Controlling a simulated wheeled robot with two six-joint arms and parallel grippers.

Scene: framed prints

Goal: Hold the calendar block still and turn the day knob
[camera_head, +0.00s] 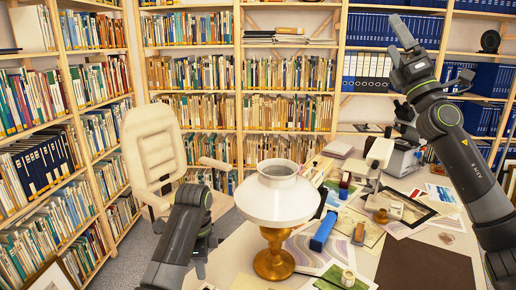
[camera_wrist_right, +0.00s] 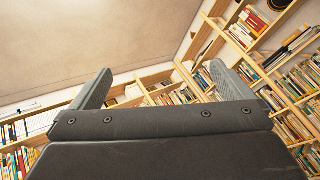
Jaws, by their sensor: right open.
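I cannot make out for sure which item is the calendar block, and no day knob is clear. A blue block (camera_head: 323,231) lies on the table right of the lamp. My right gripper (camera_head: 397,42) is raised high above the table at the right, open and empty. In the right wrist view its two fingers (camera_wrist_right: 160,88) stand wide apart against shelves and ceiling.
A lamp with a white shade (camera_head: 277,196) and brass base stands between the left gripper and the blue block. Prints, a dark frame (camera_head: 405,208) and a microscope-like device (camera_head: 377,160) crowd the table (camera_head: 240,255). A brown mat (camera_head: 428,265) lies bare at front right. A cream chair (camera_head: 152,150) stands behind.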

